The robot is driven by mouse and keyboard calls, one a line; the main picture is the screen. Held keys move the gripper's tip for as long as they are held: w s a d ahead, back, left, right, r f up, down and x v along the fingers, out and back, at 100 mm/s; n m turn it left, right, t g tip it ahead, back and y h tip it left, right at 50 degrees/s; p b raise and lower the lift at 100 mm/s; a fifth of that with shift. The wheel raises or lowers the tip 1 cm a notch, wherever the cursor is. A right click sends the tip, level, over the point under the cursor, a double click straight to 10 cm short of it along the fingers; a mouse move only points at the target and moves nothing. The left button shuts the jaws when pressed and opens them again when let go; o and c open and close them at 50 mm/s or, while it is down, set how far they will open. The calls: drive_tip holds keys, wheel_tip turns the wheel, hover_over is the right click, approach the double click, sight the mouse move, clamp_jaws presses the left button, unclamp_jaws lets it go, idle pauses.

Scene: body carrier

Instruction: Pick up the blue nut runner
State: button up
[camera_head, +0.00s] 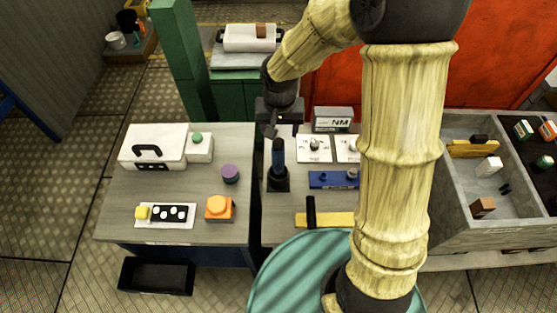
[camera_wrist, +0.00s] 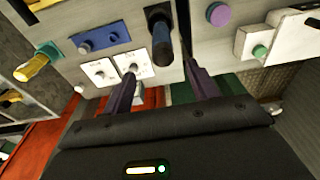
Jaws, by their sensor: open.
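The blue nut runner (camera_head: 277,158) stands upright in a black holder (camera_head: 278,184) near the left edge of the right-hand bench. It has a blue body and a dark top. My gripper (camera_head: 271,131) is just above its top in the head view, pointing down. In the wrist view the nut runner (camera_wrist: 162,42) lies ahead, in line with the gap between the two fingers of my open gripper (camera_wrist: 160,68). Nothing is held. The head view does not show clearly whether the fingers touch it.
A blue block (camera_head: 330,180), white dial plates (camera_head: 314,149) and a yellow bar with a black handle (camera_head: 335,219) lie right of the holder. On the left bench are a purple knob (camera_head: 230,173), an orange button box (camera_head: 219,208) and a white case (camera_head: 150,145).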

sight(279, 147)
drive_tip(key=f, duration=0.3)
drive_tip(key=f+p, duration=0.1)
drive_tip(key=f, duration=0.2)
drive_tip(key=w+f, duration=0.1)
drive_tip(key=f, duration=0.2)
drive_tip(key=shift+p, duration=0.3)
drive_tip(key=shift+w+a+f+p, duration=0.15)
drive_tip(key=shift+f+p, duration=0.4)
drive_tip(key=shift+f, duration=0.75)
drive_tip(key=shift+w+f+p, duration=0.25)
drive_tip(key=shift+f+p, duration=0.25)
drive_tip(key=shift+f, duration=0.75)
clamp_jaws()
drive_tip(key=shift+r, duration=0.1)
